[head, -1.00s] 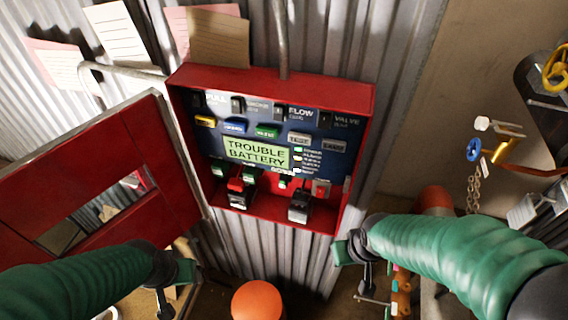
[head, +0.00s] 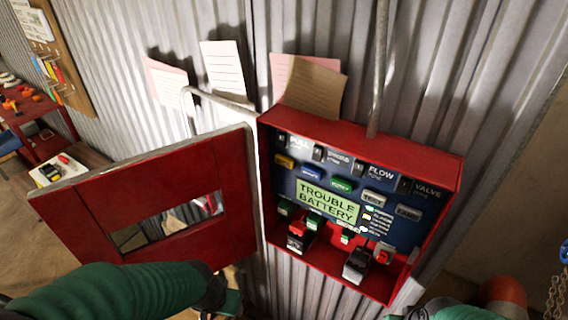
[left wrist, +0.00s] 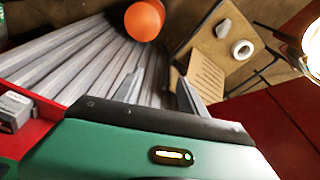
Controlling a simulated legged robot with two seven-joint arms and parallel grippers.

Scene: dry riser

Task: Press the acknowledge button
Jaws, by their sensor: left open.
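A red alarm panel box (head: 440,166) stands open on the corrugated wall in the head view. Its blue face has yellow (head: 285,160), blue (head: 310,173), green (head: 342,186) and grey (head: 374,199) buttons. Their small labels are too blurred to tell which is acknowledge. A green display (head: 327,201) reads "TROUBLE BATTERY". My left gripper (head: 225,300) is below and left of the box, in front of the door's lower edge. In the left wrist view its fingers (left wrist: 158,90) are apart and empty. Only the edge of my right arm's green sleeve shows; its gripper is out of frame.
The red door (head: 90,200), with a window slot, is swung open to the left. A grey conduit (head: 379,70) rises from the box top. Paper notes (head: 310,85) hang above. An orange rounded object (left wrist: 144,20) is below. A red bench (head: 35,115) stands far left.

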